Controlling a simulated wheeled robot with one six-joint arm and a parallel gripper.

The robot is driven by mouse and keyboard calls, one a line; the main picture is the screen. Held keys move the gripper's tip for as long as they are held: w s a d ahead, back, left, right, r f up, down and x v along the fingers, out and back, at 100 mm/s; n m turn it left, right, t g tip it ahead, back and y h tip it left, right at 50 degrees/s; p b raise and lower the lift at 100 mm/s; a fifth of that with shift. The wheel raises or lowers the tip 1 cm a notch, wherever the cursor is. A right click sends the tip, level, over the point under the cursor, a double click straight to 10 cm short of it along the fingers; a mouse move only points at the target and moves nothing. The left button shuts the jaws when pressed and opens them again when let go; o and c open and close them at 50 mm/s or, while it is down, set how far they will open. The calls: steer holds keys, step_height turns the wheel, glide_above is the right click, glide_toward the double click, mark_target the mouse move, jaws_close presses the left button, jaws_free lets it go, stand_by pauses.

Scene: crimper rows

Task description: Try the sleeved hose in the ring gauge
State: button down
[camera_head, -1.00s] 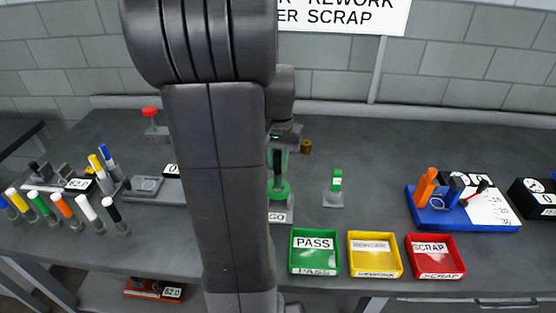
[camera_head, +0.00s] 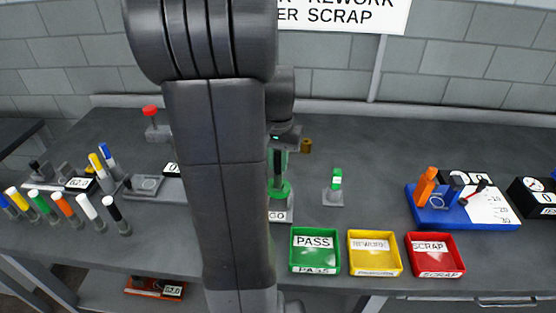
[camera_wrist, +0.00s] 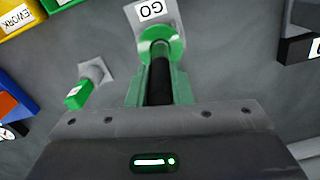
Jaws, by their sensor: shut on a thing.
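My gripper (camera_wrist: 160,92) is shut on a black hose (camera_wrist: 160,80), with a green finger on either side of it. The hose also shows in the head view (camera_head: 277,167), upright below my wrist. Its far end meets the green ring gauge (camera_wrist: 172,42), which stands on a grey base with a GO label. The ring gauge is also in the head view (camera_head: 285,191), right under the hose. The hose tip is lined up with the ring's middle; I cannot tell how deep it sits. I cannot make out the sleeve.
A small green piece (camera_head: 337,179) stands on a grey base right of the gauge. Green PASS (camera_head: 292,258), yellow REWORK (camera_head: 353,258) and red SCRAP (camera_head: 411,258) trays line the front. A blue board (camera_head: 415,220) is at right.

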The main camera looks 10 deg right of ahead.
mark_target(278, 153)
steer(key=shift+f+b, duration=1.4)
steer(key=shift+f, duration=0.75)
stand_by(0.8)
steer(key=shift+r, duration=0.1)
stand_by(0.7)
steer(key=shift+r+p, duration=3.8)
steer(key=shift+r, duration=0.65)
